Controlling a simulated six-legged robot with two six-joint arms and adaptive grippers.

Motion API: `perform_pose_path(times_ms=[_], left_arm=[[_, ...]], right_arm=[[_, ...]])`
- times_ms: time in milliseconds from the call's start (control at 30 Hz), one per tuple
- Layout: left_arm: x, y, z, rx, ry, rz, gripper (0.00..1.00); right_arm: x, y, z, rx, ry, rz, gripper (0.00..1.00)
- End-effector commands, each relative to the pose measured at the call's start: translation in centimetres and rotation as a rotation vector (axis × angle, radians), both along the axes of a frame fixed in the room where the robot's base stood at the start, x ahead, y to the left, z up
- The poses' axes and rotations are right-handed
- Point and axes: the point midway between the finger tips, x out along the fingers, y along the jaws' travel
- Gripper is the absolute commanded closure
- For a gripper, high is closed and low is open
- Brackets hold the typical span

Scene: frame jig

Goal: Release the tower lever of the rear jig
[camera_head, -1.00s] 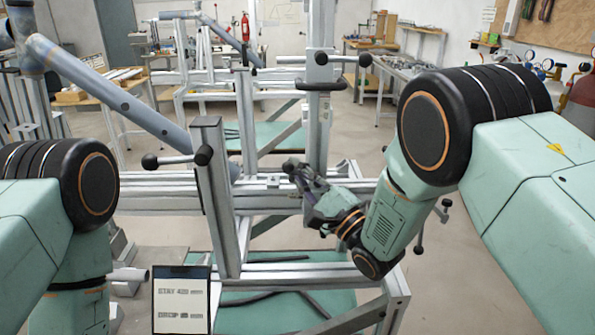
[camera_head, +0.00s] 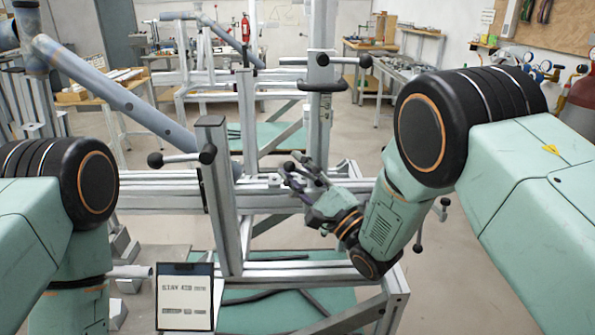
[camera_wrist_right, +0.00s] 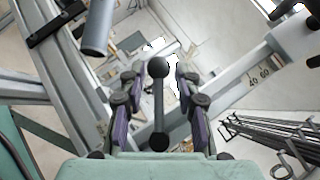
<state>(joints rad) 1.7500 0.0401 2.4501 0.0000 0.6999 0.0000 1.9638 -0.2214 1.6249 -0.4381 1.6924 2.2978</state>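The tower (camera_head: 320,120) is a tall grey upright in the head view. My right gripper (camera_head: 297,172) is open, low in front of the tower and well below that lever in the picture. In the right wrist view my open gripper (camera_wrist_right: 160,103) shows two purple-sided fingers. A dark lever with a ball at each end (camera_wrist_right: 158,105) appears between them, with gaps on both sides. I cannot tell its depth or whether it is the tower lever. My left gripper is out of view.
A nearer post (camera_head: 217,200) carries another ball-ended lever (camera_head: 180,158). Grey horizontal rails (camera_head: 160,197) cross behind it. A blue-grey tube (camera_head: 110,92) slants in from the left. A sign (camera_head: 185,297) stands at the front. Open floor lies beyond my right arm.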

Motion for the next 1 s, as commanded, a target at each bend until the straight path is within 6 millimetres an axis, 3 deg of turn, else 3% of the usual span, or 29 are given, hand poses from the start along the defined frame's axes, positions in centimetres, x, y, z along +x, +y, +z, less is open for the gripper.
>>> perform_pose_path(times_ms=[267,700,1000], left_arm=[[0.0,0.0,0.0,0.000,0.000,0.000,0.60],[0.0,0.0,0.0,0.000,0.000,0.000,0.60],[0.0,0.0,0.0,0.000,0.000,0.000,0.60]], right_arm=[[-0.8,-1.0,-0.5,0.000,0.002,-0.006,0.67],[-7.0,-6.0,-3.5,0.001,0.001,-0.004,0.67],[-8.7,-7.2,-4.3,-0.001,-0.002,-0.002,0.67]])
